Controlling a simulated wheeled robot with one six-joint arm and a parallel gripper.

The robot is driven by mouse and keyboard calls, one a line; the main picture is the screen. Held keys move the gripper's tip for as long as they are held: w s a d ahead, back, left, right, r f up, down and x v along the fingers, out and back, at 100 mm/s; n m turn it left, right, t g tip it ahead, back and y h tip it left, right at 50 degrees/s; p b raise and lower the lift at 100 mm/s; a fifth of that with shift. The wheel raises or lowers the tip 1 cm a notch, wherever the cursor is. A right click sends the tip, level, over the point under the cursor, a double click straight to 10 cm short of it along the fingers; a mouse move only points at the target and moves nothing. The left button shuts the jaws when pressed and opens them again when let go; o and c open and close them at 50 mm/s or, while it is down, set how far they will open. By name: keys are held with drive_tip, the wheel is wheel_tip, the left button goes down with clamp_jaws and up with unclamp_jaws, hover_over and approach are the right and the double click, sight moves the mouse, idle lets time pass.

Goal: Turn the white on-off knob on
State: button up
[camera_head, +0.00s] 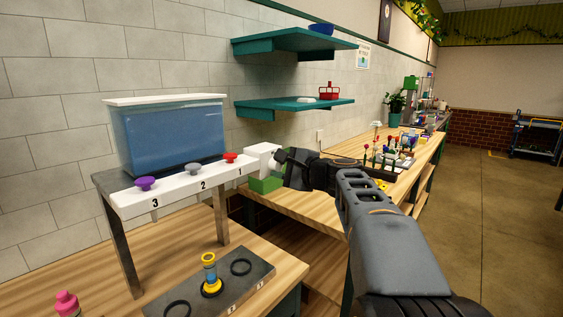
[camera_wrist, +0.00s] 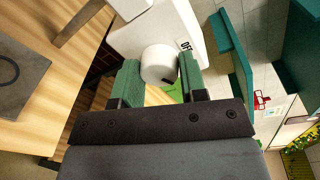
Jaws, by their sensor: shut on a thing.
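The white on-off knob (camera_wrist: 158,64) is a round cylinder on a white housing (camera_wrist: 136,38). In the wrist view it sits between the two green finger pads of my gripper (camera_wrist: 160,72), which is shut on it.
A water tank (camera_head: 170,140) with purple, grey and red knobs (camera_head: 230,158) stands to the left. A dark plate (camera_head: 245,285) with rings and a yellow-blue cylinder (camera_head: 210,272) lies below it. Teal shelves (camera_head: 290,105) hang behind. Flowers and a plant (camera_head: 396,105) crowd the far bench.

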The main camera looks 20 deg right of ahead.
drive_tip(key=shift+m+g+y+p, duration=0.3)
drive_tip(key=shift+m+p, duration=0.75)
drive_tip(key=shift+m, duration=0.95)
drive_tip(key=o, duration=0.9)
drive_tip(key=b+v, duration=0.1)
drive_tip(key=v, duration=1.2)
drive_tip(key=shift+s+d, duration=0.2)
drive_tip(key=shift+s, duration=0.15)
